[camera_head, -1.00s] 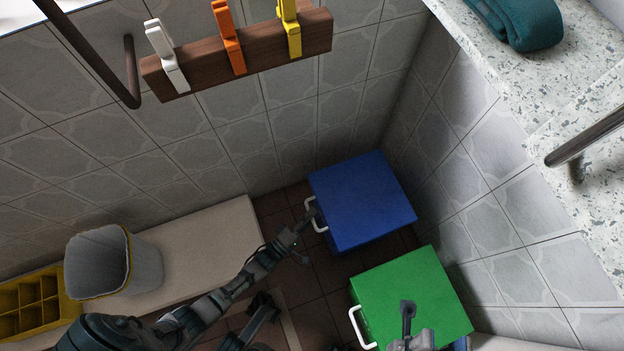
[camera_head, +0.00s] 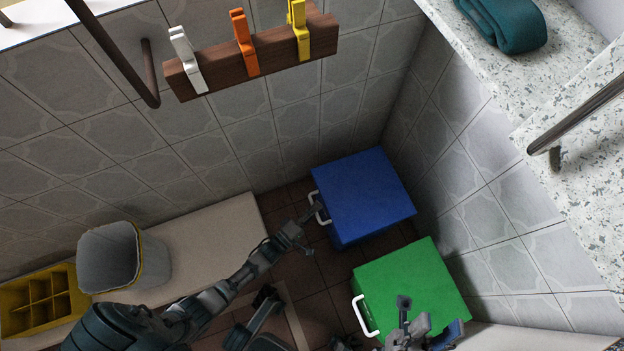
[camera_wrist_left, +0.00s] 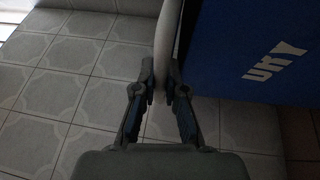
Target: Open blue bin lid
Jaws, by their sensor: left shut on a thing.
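The blue bin (camera_head: 362,198) stands on the floor against the tiled wall, its blue lid flat and closed on top. Its white handle (camera_head: 320,207) is on the left side. My left gripper (camera_head: 309,213) reaches in from the left and is shut on that handle. In the left wrist view the white handle (camera_wrist_left: 168,35) runs between the two fingers (camera_wrist_left: 161,76). The blue side with white letters shows to the right there.
A green bin (camera_head: 410,285) with a white handle stands in front of the blue one. A pale bench (camera_head: 205,235) on the left holds a grey bin (camera_head: 125,260) and a yellow divided tray (camera_head: 40,300). A speckled counter (camera_head: 480,45) is at the upper right.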

